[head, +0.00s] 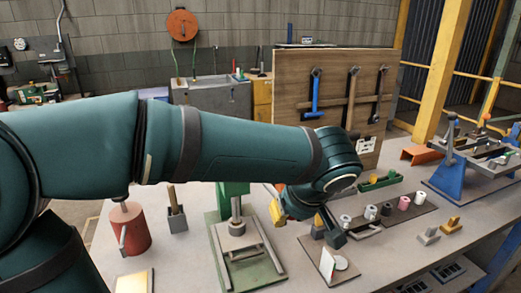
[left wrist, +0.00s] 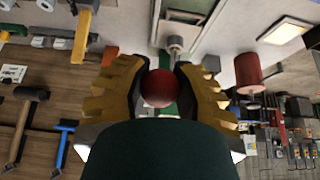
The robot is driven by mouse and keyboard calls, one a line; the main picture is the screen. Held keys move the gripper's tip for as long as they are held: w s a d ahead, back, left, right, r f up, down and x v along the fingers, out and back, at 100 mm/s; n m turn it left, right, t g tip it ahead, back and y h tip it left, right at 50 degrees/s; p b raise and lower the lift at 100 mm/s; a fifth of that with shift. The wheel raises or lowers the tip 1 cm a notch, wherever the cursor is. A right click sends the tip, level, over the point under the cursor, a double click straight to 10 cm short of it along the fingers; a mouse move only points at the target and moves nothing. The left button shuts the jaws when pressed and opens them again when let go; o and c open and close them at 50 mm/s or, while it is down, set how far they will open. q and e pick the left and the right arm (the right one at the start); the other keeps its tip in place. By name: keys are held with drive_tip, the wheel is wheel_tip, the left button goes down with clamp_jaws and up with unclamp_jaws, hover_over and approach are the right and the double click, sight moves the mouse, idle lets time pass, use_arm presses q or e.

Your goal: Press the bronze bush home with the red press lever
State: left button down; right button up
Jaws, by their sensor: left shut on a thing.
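The red ball knob of the press lever (left wrist: 160,90) sits between the yellow, black-lined fingers of my left gripper (left wrist: 160,76) in the left wrist view. The gripper is shut on it. In the head view my left gripper (head: 279,208) is right of the green press (head: 234,190), and my forearm hides the press top and most of the lever. The press's grey ram (head: 236,207) points down to a grey round piece above the base. I cannot make out the bronze bush. My right gripper is not in view.
A red cylinder with a rod (head: 124,230) stands left of the press. A row of small spools (head: 387,209) and small yellow and grey blocks (head: 451,226) lie to the right. A wooden tool board (head: 335,95) stands behind. The bench front right is fairly clear.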

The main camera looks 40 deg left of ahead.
use_arm(q)
drive_tip(key=shift+s+d+f, duration=0.1)
drive_tip(key=shift+d+f, duration=0.05)
drive_tip(key=shift+f, duration=0.75)
drive_tip(key=shift+s+d+f, duration=0.1)
drive_tip(key=shift+d+f, duration=0.05)
drive_tip(key=shift+f, duration=0.7)
drive_tip(key=shift+s+d+f, duration=0.1)
drive_tip(key=shift+d+f, duration=0.05)
drive_tip(key=shift+f, duration=0.75)
drive_tip(key=shift+c, duration=2.1)
unclamp_jaws()
drive_tip(key=shift+r, duration=0.15)
drive_tip(key=a+p+v, duration=0.1)
drive_tip(key=p+v, duration=0.3)
drive_tip(key=v, duration=0.4)
drive_tip(key=shift+w+r, duration=0.3)
drive_tip(key=shift+r, duration=0.05)
